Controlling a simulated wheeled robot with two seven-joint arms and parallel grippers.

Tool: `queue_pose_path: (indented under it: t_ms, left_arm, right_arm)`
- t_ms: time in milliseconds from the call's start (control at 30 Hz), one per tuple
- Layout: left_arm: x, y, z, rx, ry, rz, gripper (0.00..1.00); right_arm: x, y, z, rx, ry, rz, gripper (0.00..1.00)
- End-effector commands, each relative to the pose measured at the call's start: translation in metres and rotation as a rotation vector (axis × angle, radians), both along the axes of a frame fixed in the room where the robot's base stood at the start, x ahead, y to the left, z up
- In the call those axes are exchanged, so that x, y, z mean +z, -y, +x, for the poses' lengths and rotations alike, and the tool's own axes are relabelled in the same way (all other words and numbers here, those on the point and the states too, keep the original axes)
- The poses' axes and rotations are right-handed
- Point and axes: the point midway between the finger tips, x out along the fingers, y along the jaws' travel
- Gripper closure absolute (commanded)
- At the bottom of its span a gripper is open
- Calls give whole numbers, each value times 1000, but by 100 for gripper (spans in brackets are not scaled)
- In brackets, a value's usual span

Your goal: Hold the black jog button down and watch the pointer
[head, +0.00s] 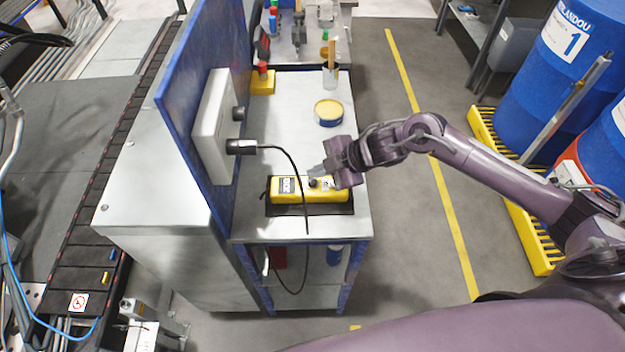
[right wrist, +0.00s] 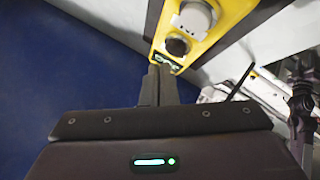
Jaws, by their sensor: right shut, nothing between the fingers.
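A yellow control box (head: 287,187) lies on a black mat on the bench. A black round button (head: 314,183) is on its top toward the right end; a dark round button (right wrist: 177,45) also shows in the right wrist view, beside a white round part (right wrist: 197,15). My right gripper (head: 319,173) is over the box's right part, close to the black button. In the right wrist view its fingertips (right wrist: 159,71) are together and empty, near the box's end; I cannot tell whether they touch it. I cannot make out a pointer. My left gripper is not in view.
A grey box (head: 211,125) on a blue panel (head: 190,75) has a black cable looping over the yellow box. A round yellow tin (head: 328,113), a cup (head: 331,76) and a red button on a yellow base (head: 262,83) stand farther back. Blue drums (head: 548,80) stand right.

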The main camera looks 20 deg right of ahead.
Motion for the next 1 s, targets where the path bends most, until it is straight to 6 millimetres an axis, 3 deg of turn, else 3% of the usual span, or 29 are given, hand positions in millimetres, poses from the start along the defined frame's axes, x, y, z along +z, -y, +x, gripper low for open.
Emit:
queue_pose_path:
  t_ms: [1000]
  left_arm:
    - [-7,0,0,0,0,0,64]
  right_arm:
    - [-11,0,0,0,0,0,100]
